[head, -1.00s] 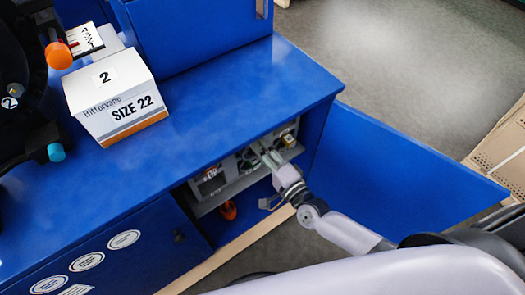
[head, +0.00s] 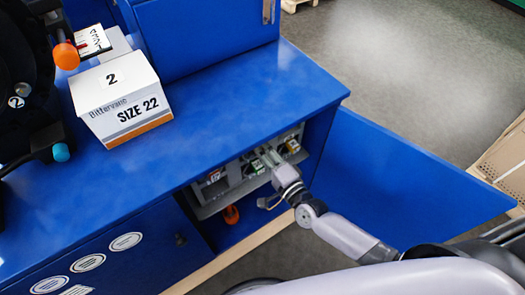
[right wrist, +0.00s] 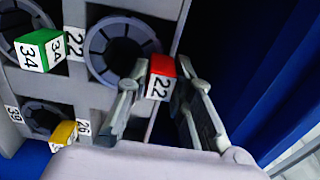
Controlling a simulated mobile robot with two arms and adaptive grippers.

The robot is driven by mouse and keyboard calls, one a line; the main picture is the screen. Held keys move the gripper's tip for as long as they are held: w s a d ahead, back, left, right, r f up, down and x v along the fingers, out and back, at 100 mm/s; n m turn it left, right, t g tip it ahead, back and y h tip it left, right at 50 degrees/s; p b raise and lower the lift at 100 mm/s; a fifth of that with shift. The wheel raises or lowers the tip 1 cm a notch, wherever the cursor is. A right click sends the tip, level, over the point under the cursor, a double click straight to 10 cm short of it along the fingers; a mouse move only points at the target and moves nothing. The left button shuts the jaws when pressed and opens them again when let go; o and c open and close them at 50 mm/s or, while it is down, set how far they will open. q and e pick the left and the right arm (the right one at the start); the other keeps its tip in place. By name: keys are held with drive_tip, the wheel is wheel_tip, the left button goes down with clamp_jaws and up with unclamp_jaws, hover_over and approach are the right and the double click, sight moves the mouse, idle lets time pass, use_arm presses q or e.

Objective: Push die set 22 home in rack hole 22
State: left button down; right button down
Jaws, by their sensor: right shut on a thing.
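Die set 22 is a red block with a white "22" face (right wrist: 161,80) in the right wrist view. My right gripper (right wrist: 156,98) is shut on it, one finger on each side. The round rack hole beside the "22" label (right wrist: 120,48) is just up and left of the block. The left finger covers part of the gap, so I cannot tell how deep the die set sits. In the head view my right gripper (head: 267,158) reaches into the open cabinet at the grey rack (head: 232,183). My left gripper is not in view.
A green block marked 34 (right wrist: 40,50) and a yellow block (right wrist: 64,134) stand at neighbouring holes. The blue cabinet top (head: 240,105) overhangs the rack, and the open blue door (head: 400,165) stands to the right. A SIZE 22 box (head: 120,98) is on top.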

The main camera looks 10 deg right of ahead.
drive_tip(key=shift+w+a+r, duration=0.15)
drive_tip(key=shift+w+r, duration=0.15)
drive_tip(key=shift+w, duration=0.3)
drive_tip(key=c, duration=1.4)
unclamp_jaws()
drive_tip(key=shift+s+f, duration=0.1)
drive_tip(key=shift+s, duration=0.05)
drive_tip(key=shift+o, duration=0.4)
drive_tip(key=shift+s+f, duration=0.15)
drive_tip(key=shift+f, duration=0.3)
drive_tip(key=v, duration=1.1)
drive_tip(key=shift+s+r, duration=0.35)
drive_tip(key=shift+r, duration=0.05)
